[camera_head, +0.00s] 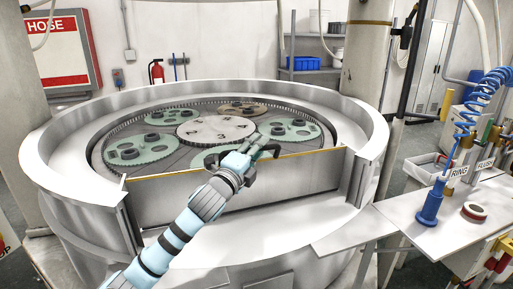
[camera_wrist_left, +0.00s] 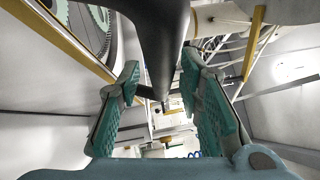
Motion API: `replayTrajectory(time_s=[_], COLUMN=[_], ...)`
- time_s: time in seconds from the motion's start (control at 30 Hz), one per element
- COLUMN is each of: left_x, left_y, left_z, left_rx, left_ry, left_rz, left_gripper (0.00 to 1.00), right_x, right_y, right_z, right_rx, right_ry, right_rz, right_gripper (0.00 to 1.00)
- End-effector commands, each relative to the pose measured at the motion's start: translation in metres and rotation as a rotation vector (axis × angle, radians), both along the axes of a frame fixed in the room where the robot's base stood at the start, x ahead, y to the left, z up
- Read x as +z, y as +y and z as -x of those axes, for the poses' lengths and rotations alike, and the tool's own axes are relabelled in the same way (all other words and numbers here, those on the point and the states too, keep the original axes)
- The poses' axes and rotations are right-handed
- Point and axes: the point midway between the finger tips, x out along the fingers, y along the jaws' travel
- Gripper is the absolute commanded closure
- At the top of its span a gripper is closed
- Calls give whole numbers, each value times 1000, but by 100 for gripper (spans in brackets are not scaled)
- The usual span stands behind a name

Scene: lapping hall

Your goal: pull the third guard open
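A steel guard panel (camera_head: 305,172) with a brass-coloured top edge spans the front gap of the round machine tub (camera_head: 75,190). No number shows on it. A dark handle (camera_head: 212,157) shows at its top edge, partly hidden by my left gripper (camera_head: 262,146). In the left wrist view, a thick dark bar (camera_wrist_left: 155,45), apparently this handle, runs between the two teal finger pads. The pads stand apart with gaps beside the bar, so the left gripper (camera_wrist_left: 162,108) is open around it. My right gripper is not in view.
Inside the tub lie green toothed carriers (camera_head: 140,150) around a numbered white centre disc (camera_head: 216,130). At the right, a bench (camera_head: 390,222) holds a blue coiled-hose tool (camera_head: 430,205) and a tape-like ring (camera_head: 474,211). A pillar (camera_head: 365,50) stands behind the tub.

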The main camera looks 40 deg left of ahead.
Motion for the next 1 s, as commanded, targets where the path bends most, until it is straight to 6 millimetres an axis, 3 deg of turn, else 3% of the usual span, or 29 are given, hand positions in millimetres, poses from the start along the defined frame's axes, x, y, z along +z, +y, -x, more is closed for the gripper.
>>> replayTrajectory(time_s=[0.1, 0.3, 0.73, 1.0], left_x=[-1, -1, -2, -9], left_y=[0, 0, -2, -18], left_z=[0, 0, 1, 6], left_rx=[0, 1, 1, 1], left_ry=[0, 1, -4, -56], left_rz=[-1, -1, -10, -84], left_gripper=[70, 100, 100, 100], right_x=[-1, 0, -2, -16], right_y=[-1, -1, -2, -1], right_z=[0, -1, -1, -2], right_rx=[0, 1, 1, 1], right_ry=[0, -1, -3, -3], right_rz=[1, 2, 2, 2], right_gripper=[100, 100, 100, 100])
